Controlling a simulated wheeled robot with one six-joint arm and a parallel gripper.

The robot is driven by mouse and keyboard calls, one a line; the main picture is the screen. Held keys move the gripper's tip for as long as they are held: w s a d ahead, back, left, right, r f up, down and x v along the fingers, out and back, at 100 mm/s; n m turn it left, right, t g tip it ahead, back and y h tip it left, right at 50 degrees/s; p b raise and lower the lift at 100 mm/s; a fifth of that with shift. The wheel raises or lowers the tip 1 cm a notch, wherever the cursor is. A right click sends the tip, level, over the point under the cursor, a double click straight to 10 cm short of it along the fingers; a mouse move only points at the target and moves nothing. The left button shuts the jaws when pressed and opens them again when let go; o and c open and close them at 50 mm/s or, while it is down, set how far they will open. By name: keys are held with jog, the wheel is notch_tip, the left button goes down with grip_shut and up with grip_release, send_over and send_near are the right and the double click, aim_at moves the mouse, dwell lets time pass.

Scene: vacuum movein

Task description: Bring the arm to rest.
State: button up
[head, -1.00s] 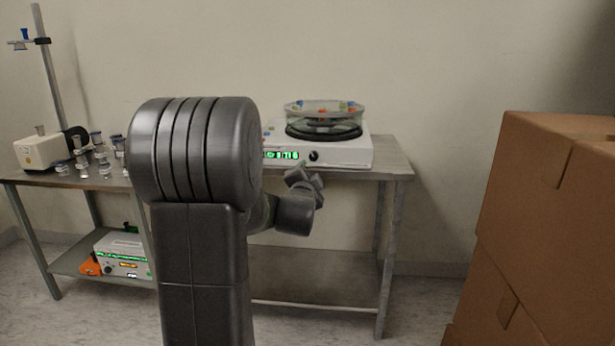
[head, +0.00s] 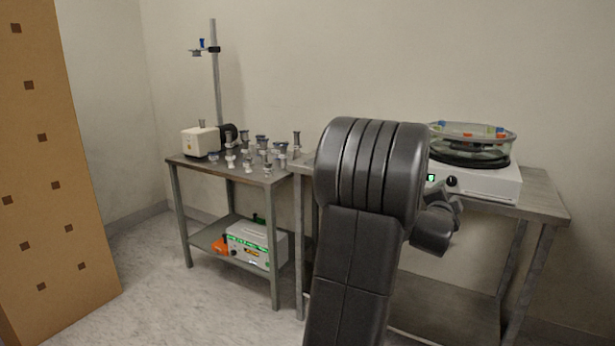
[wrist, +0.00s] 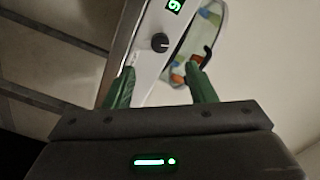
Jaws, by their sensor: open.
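My arm stands in the middle of the head view, in front of the right-hand table. My gripper shows in the wrist view (wrist: 160,88), with two green fingers spread apart and nothing between them. In the head view the gripper end is mostly hidden behind my dark wrist link. Beyond the fingers in the wrist view is a white device (wrist: 150,70) with a black knob and a green digit. The same white device (head: 490,182) stands on the right-hand table (head: 545,200) in the head view, with a clear round dish (head: 475,148) holding coloured pieces on top.
A brown pegboard-like panel (head: 50,180) stands at left. Floor (head: 150,270) is clear between.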

aim_at(452, 183)
jog(key=b+x, duration=0.1)
jog(key=x, duration=0.9)
jog(key=p+v, duration=0.2)
jog(key=v, duration=1.2)
jog(key=b+x, duration=0.2)
jog(key=x, duration=1.2)
jog(key=shift+f, duration=0.1)
jog(key=shift+w+r+n+p, duration=0.1)
jog(key=shift+r+n+p, duration=0.2)
jog(key=shift+p, duration=0.35)
jog(key=shift+n+p, duration=0.9)
jog(key=n+p, duration=0.4)
jog(key=p, duration=0.1)
jog(key=shift+n, duration=0.4)
jog(key=n+p, duration=0.6)
jog(key=p, duration=0.1)
jog(key=shift+p, duration=0.4)
jog(key=n+p, duration=0.2)
jog(key=shift+d+f+p, duration=0.1)
jog(key=shift+f+p, duration=0.1)
jog(key=shift+p, duration=0.1)
